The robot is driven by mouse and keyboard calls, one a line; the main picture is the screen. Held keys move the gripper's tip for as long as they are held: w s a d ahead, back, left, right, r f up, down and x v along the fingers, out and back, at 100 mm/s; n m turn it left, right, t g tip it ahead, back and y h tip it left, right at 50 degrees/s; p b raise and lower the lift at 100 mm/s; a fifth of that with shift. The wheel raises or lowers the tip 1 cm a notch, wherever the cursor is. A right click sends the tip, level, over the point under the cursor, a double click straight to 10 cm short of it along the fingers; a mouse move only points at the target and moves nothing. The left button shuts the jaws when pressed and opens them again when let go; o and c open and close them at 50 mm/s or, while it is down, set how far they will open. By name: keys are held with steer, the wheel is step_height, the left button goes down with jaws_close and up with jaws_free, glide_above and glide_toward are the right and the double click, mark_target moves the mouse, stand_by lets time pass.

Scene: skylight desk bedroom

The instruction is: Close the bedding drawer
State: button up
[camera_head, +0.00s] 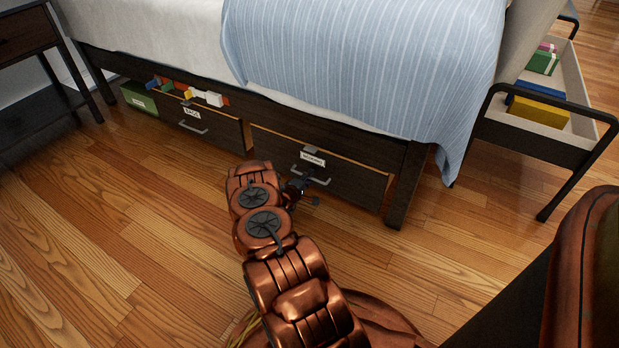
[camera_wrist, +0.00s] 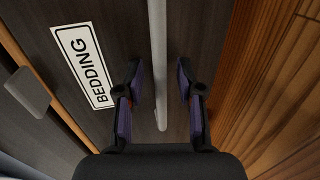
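The bedding drawer (camera_head: 335,182) is the dark wood drawer at the right under the bed. It stands a little forward of the frame, with a thin lit gap along its top edge. Its white label (camera_wrist: 84,66) reads BEDDING in the wrist view. Its grey bar handle (camera_wrist: 158,60) runs down the wrist view, and its end lies between my fingers. My gripper (camera_wrist: 160,95) is open, with one finger on each side of the handle and gaps visible on both sides. In the head view my gripper (camera_head: 300,188) is at the drawer front, partly hidden by my arm.
The bed leg (camera_head: 408,187) stands right of the bedding drawer. A cart (camera_head: 545,150) with boxes stands at right. The wood floor in front is clear.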

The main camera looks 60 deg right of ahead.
steer(key=v, duration=1.1)
steer(key=shift+a, duration=0.25)
